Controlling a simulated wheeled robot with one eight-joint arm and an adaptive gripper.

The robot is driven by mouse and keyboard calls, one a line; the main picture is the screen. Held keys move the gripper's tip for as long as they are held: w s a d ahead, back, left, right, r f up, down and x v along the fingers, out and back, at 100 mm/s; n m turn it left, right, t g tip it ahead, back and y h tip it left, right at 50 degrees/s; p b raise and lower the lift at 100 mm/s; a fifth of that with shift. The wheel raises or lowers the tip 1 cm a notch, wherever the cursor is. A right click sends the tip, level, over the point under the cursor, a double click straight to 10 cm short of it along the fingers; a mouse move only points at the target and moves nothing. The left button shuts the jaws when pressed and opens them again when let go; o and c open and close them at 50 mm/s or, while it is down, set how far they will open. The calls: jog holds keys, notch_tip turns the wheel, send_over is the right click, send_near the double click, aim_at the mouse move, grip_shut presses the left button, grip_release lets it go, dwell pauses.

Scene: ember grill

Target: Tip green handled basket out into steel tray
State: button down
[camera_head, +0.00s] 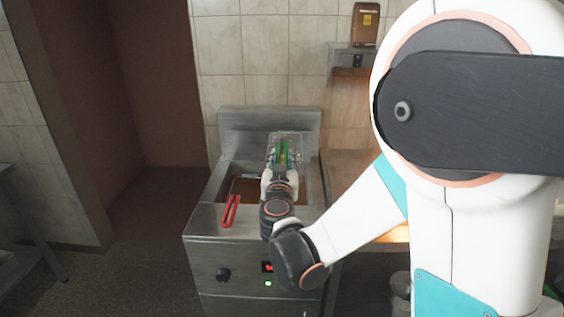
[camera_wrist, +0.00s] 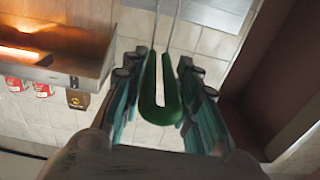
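The green handle of the basket (camera_wrist: 149,92) shows in the wrist view as a U-shaped loop between my fingers, with two thin metal rods running from it to the top edge. In the head view the green handle (camera_head: 283,153) lies between the fingers of my gripper (camera_head: 284,158), over the fryer. My gripper (camera_wrist: 165,68) has one finger on each side of the handle, very close to it. I cannot tell whether the fingers press on it. The basket's mesh is faint beyond the handle in the head view. I cannot make out the steel tray.
The steel fryer (camera_head: 210,250) stands against a tiled wall, with a red handle (camera_head: 231,211) lying at its left front. A lit counter (camera_head: 345,170) is on the right, partly behind my arm. A shelf (camera_head: 352,58) and a brown dispenser (camera_head: 365,24) are above it. Floor left of the fryer is clear.

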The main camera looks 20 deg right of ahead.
jog(key=c, duration=2.2)
grip_release()
grip_shut()
notch_tip(320, 180, up, 5)
jog(key=p, duration=0.3)
jog(key=shift+f, duration=0.1)
jog(key=v, duration=0.5)
